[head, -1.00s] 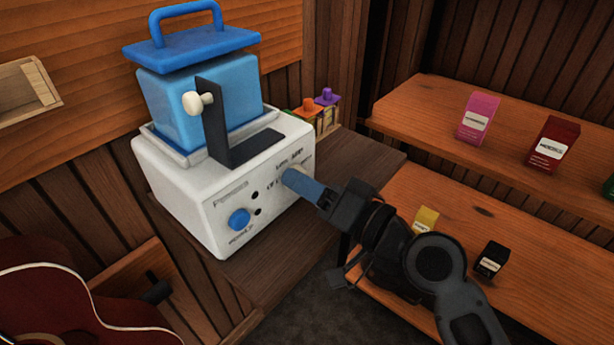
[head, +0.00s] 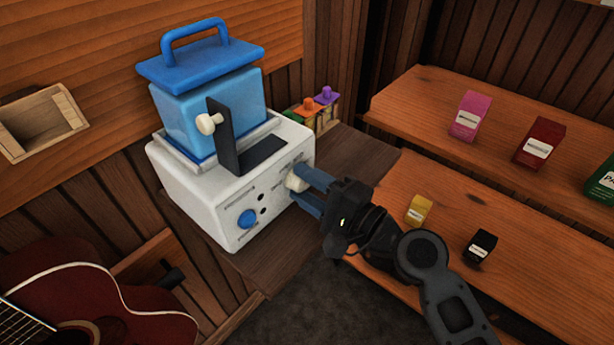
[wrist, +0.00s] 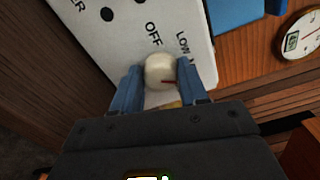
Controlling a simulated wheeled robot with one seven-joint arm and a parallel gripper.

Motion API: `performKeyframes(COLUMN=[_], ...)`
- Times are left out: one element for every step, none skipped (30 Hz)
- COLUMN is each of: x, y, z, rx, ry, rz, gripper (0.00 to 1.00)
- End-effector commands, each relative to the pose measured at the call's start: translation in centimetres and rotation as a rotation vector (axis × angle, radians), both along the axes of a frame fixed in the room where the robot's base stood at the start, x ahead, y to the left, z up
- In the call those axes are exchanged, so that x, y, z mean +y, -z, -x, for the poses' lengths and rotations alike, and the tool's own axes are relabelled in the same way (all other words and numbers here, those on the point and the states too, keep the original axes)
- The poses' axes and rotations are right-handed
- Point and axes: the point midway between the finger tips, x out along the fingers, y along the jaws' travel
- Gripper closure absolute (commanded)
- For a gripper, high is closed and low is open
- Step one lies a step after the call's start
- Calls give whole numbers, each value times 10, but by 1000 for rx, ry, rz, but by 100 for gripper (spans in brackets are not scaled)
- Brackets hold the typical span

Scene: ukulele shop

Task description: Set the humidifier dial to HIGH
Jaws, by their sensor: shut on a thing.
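The humidifier (head: 195,188) is a white box with a blue tank and a blue-handled lid, standing on a dark wood shelf. Its cream dial (head: 296,180) is on the front panel at the right. The fingers also show in the wrist view (wrist: 161,88). A blue round button (head: 248,219) is at the panel's lower left.
A black bracket with a cream knob (head: 207,124) stands on the humidifier's front top edge. Wooden shelves with small boxes (head: 470,115) are at the right. A red guitar (head: 110,305) is at lower left. A round gauge (wrist: 299,36) shows in the wrist view.

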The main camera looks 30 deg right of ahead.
Motion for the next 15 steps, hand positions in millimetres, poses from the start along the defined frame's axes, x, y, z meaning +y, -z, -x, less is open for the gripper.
performKeyframes(x=[-1, -1, -1, -1, -1, -1, -1, -2, -2, -2, -2, -2, -2, -2, -2], y=[-3, -3, -3, -3, -3, -3, -3, -3, -3, -3, -3, -3, -3, -3, -3], z=[0, 0, 0, 0, 0, 0, 0, 0, 0, 0, 0, 0, 0, 0, 0], rx=[17, 26, 37, 46, 54, 66, 75, 84, 96, 103, 113, 124, 133, 141, 151], ry=[2, 2, 2, 3, 4, 4, 4, 4, 4, 4, 4, 4, 4, 4, 4], rz=[-43, -70, -107, -135, -161, -197, -225, -250, -288, -314, -340, -376, -402, -426, -460], gripper=[87, 87, 87, 87, 87, 87, 87, 87, 87, 87, 87, 87, 87, 87, 87])
